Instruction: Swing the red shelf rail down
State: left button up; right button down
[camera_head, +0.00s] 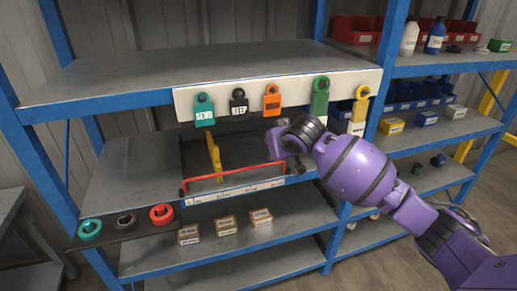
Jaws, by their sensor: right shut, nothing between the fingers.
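The red shelf rail (232,173) runs along the front of the middle shelf, just above its label strip. Its left end bends down to the shelf edge. The purple right arm comes in from the lower right. My left gripper is not in view.
A white board (219,98) above carries several coloured tags. A yellow upright piece (215,157) stands behind the rail. Small boxes (226,225) sit on the shelf below. Coloured rings (162,214) lie on a dark strip at left.

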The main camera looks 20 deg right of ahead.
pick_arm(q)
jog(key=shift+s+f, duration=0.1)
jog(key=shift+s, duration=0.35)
pick_arm(e)
jog(key=x, duration=0.9)
jog(key=shift+d+f, duration=0.2)
jog(key=shift+f, duration=0.05)
